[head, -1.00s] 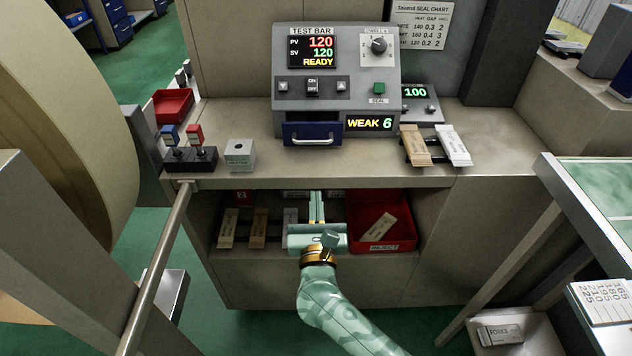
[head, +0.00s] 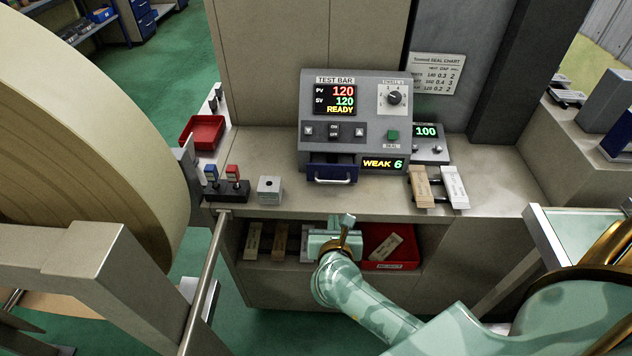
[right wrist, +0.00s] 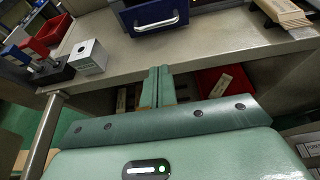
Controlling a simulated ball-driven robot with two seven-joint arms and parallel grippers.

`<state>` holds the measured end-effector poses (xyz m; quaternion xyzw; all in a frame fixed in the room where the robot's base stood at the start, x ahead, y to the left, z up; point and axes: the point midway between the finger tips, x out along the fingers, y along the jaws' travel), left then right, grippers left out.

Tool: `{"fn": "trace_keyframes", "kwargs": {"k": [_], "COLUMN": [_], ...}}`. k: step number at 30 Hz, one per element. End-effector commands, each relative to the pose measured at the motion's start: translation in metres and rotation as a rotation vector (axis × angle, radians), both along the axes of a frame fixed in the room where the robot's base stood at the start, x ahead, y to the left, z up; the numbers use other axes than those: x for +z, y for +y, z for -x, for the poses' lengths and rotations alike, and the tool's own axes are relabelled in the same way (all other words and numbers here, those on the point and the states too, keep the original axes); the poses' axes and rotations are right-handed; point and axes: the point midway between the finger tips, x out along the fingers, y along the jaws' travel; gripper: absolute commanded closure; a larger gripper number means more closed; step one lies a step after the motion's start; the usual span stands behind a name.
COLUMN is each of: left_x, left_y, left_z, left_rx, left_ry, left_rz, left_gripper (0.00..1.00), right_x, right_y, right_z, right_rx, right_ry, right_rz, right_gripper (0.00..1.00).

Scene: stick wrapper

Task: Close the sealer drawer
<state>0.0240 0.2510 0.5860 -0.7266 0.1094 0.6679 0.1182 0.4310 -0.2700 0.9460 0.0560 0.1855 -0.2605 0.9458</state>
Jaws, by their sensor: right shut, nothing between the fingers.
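The sealer (head: 352,122) is a grey unit on the bench, with a lit display and "READY" on it. Its blue drawer (head: 332,175) with a pale handle is low on the front left. The drawer front stands out from the housing, with a dark gap above it. It also shows at the top of the right wrist view (right wrist: 152,14). My right gripper (head: 335,238) is below and in front of the bench edge, apart from the drawer. In the right wrist view its fingers (right wrist: 158,76) are together and empty. My left gripper is not in view.
The bench edge (head: 400,212) lies between gripper and drawer. A steel block (head: 270,189), red and blue levers (head: 226,190) and two labelled bars (head: 437,187) stand on the bench. A red reject bin (head: 385,263) is on the shelf below. A large roll (head: 80,130) fills the left.

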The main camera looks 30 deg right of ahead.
Motion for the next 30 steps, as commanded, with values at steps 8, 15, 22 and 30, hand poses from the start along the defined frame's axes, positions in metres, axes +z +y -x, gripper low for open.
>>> {"fn": "trace_keyframes", "kwargs": {"k": [8, 15, 22, 30], "left_x": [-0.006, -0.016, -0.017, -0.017], "left_y": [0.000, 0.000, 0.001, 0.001], "left_z": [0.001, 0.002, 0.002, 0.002], "left_rx": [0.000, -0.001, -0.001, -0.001], "left_ry": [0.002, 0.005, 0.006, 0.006], "left_rz": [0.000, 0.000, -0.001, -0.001], "left_gripper": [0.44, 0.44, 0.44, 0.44], "right_x": [-0.014, -0.034, -0.032, -0.029], "right_y": [-0.017, -0.042, -0.060, -0.067], "right_z": [-0.029, -0.071, -0.102, -0.114], "right_rx": [0.005, 0.003, 0.005, 0.005], "right_ry": [0.004, 0.004, 0.001, 0.002], "right_rz": [0.014, 0.014, 0.012, 0.011], "right_gripper": [1.00, 1.00, 1.00, 1.00]}}
